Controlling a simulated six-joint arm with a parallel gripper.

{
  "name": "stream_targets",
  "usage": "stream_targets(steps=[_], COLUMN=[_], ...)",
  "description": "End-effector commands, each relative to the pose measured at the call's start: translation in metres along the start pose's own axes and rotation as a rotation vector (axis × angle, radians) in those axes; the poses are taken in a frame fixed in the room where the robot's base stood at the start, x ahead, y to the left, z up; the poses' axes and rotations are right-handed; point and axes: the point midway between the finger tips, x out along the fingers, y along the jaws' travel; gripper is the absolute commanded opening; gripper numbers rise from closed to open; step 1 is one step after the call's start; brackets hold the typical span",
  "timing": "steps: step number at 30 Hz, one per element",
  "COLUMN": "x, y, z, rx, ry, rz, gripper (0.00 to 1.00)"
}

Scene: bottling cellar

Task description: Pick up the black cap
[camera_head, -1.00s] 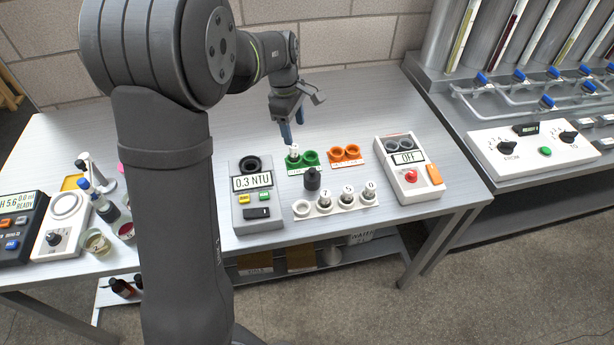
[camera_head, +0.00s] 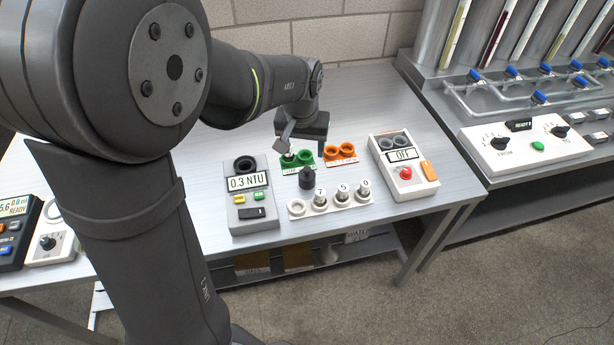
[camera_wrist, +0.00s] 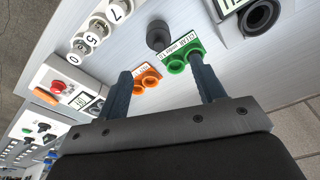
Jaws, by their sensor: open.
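The black cap (camera_head: 307,179) is a dark, short cylinder with a narrower top. It stands on the bench between the green holder (camera_head: 306,168) and the white vial rack (camera_head: 321,209). In the wrist view the cap (camera_wrist: 158,36) shows at the upper middle, beyond the fingertips and apart from them. My gripper (camera_head: 291,148) hangs behind the cap, over the back of the green holder. In the wrist view its two fingers (camera_wrist: 160,65) are spread with nothing held. The right finger covers part of the green holder (camera_wrist: 177,63).
The 0.3 NTU meter (camera_head: 246,200) stands left of the cap. An orange two-hole holder (camera_head: 341,153) and a grey-white device reading OFF (camera_head: 404,178) are to the right. Several numbered vials (camera_head: 342,193) stand in the white rack. The bench behind the orange holder is clear.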

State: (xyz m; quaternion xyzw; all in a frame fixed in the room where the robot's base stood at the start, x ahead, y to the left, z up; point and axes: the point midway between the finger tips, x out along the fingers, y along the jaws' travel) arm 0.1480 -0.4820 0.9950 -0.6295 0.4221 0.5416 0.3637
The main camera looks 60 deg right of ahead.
Motion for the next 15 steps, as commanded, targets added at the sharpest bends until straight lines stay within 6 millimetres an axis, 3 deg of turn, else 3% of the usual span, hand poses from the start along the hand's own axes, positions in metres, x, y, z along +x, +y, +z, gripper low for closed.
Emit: stream_targets(steps=[6, 15], x=[0.05, 0.079], y=[0.0, 0.0], z=[0.0, -0.001], rx=[-0.002, -0.003], ry=[-0.004, -0.001], rz=[-0.001, 0.0], gripper=[0.63, 0.63])
